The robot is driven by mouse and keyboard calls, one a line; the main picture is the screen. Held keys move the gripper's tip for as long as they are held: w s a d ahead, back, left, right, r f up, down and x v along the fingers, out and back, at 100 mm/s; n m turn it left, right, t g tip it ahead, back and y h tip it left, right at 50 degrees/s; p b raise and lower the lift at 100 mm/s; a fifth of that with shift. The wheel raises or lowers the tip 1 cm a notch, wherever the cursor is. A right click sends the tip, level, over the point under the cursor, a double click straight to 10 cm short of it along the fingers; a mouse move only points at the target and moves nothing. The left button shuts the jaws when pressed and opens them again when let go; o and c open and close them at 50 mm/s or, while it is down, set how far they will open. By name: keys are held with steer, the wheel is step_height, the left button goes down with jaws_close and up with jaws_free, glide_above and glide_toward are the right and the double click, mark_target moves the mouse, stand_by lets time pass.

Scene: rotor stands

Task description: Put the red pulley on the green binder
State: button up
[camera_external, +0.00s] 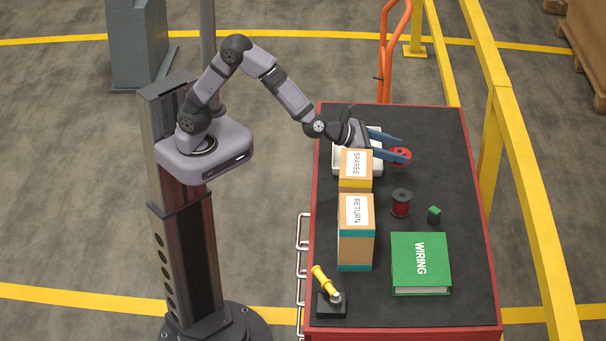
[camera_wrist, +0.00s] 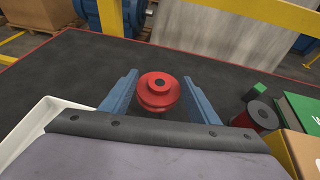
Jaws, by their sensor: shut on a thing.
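The red pulley (camera_external: 401,155) is at the fingertips of my gripper (camera_external: 392,146), over the far part of the table. In the wrist view the red pulley (camera_wrist: 159,91) sits between the two blue fingers of my gripper (camera_wrist: 163,88), which is shut on it. I cannot tell whether the pulley touches the table below. The green binder (camera_external: 420,262), marked WIRING, lies flat at the near right of the table, well apart from my gripper. Its edge also shows at the right of the wrist view (camera_wrist: 302,110).
A red and black spool (camera_external: 401,203) and a small green block (camera_external: 434,215) stand between gripper and binder. Boxes marked SPARES (camera_external: 355,170) and RETURN (camera_external: 356,230) stand left. A white tray (camera_external: 344,164) is under my wrist. A yellow-handled device (camera_external: 328,292) stands at near left.

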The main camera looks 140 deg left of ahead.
steer(key=shift+f, duration=2.1)
steer(key=shift+f, duration=0.2)
steer(key=o, duration=1.3)
steer(key=shift+r+p, duration=0.2)
steer(key=shift+p, duration=0.1)
steer(key=shift+s+d+b, duration=0.15)
steer(key=shift+d+b, duration=0.15)
steer(key=shift+b, duration=0.05)
steer(key=shift+o, duration=0.3)
steer(key=shift+b+v, duration=1.05)
steer(key=shift+v, duration=2.4)
